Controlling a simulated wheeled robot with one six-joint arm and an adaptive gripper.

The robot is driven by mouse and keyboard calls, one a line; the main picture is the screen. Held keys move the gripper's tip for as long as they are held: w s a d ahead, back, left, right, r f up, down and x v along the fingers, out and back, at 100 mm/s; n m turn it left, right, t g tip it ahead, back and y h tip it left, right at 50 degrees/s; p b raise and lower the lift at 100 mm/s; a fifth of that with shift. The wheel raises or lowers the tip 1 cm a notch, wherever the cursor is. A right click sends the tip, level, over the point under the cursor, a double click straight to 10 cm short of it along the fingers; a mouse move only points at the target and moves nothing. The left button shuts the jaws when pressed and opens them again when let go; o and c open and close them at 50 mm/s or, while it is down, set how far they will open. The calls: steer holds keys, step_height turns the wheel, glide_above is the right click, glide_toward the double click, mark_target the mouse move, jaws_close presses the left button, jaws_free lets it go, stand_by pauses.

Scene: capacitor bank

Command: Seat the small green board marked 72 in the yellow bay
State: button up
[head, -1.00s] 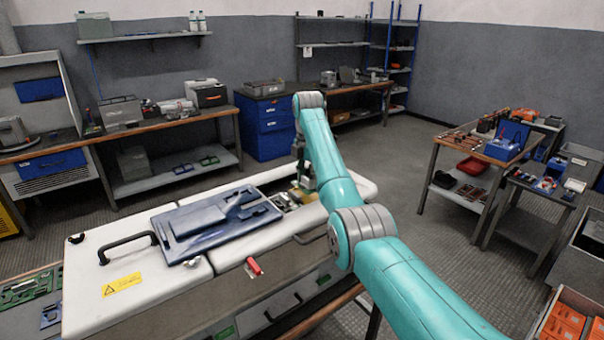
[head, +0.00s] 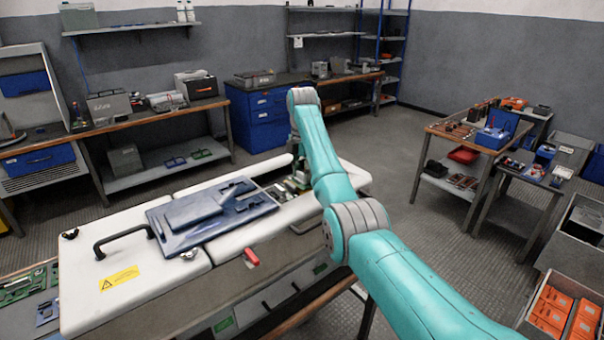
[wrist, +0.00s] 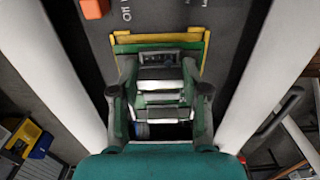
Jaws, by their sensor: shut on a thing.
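My gripper (wrist: 160,104) is shut on a green board (wrist: 158,98) with grey blocks on it, seen in the wrist view between the two fingers. The number on the board cannot be read. The yellow bay (wrist: 125,38) shows as a yellow frame just beyond the fingertips, with green edges inside it. The board is at or close to the bay; I cannot tell how far in it sits. In the head view my gripper (head: 298,182) reaches down into the opening of the white cabinet (head: 135,290), mostly hidden by my arm.
A blue-grey cover (head: 190,235) lies on the cabinet top, left of the opening. White walls (wrist: 262,85) flank my gripper on both sides. An orange part (wrist: 95,9) sits on the dark panel. Green boards (head: 20,285) lie at the far left; a cart (head: 450,130) stands right.

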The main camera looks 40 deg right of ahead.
steer(key=shift+f, duration=0.7)
stand_by(0.3)
steer(key=o, duration=1.2)
